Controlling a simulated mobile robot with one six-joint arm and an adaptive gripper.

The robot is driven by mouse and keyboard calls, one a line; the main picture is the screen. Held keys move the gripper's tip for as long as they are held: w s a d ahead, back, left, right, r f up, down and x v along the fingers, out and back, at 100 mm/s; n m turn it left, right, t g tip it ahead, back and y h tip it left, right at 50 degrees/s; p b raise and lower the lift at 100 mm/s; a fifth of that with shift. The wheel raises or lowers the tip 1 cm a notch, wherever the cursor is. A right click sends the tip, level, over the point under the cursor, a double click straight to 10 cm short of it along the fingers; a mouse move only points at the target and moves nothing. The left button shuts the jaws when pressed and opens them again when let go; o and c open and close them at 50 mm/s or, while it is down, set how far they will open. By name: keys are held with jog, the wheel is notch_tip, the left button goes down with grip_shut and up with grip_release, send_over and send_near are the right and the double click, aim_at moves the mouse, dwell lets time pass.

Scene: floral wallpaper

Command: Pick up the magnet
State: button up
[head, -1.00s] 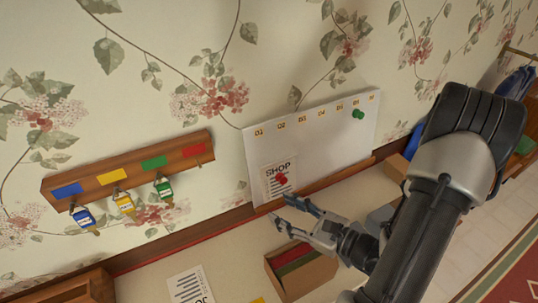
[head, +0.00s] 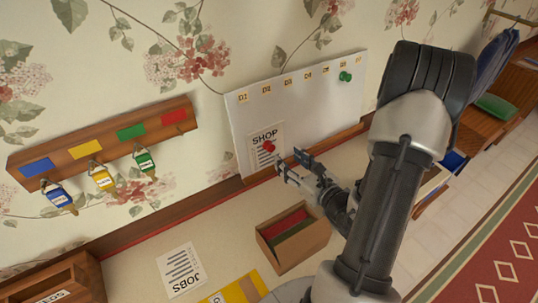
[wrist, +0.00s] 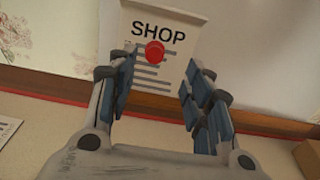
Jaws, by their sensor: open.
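A red magnet (head: 269,146) holds the SHOP sheet (head: 258,160) against the white board (head: 300,110) on the wall. In the wrist view the red magnet (wrist: 155,51) sits just under the word SHOP, beyond and roughly between my fingertips. My gripper (head: 290,162) is open and empty, close in front of the lower part of the board, a little right of and below the magnet. The fingers (wrist: 160,78) also show open in the wrist view, apart from the magnet. A green magnet (head: 345,76) is at the board's upper right.
A wooden key rack (head: 105,145) with coloured labels and hanging keys is on the wall at left. The ledge between rack and box is mostly clear.

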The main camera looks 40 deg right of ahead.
aim_at(272, 148)
jog(key=w, duration=0.2)
jog(key=w+f, duration=0.1)
jog(key=w, duration=0.2)
jog(key=w+b, duration=0.1)
jog(key=w, duration=0.1)
jog(key=shift+w+a+f, duration=0.15)
jog(key=shift+w+f, duration=0.1)
jog(key=shift+f, duration=0.15)
jog(key=shift+w, duration=0.4)
jog(key=c, duration=1)
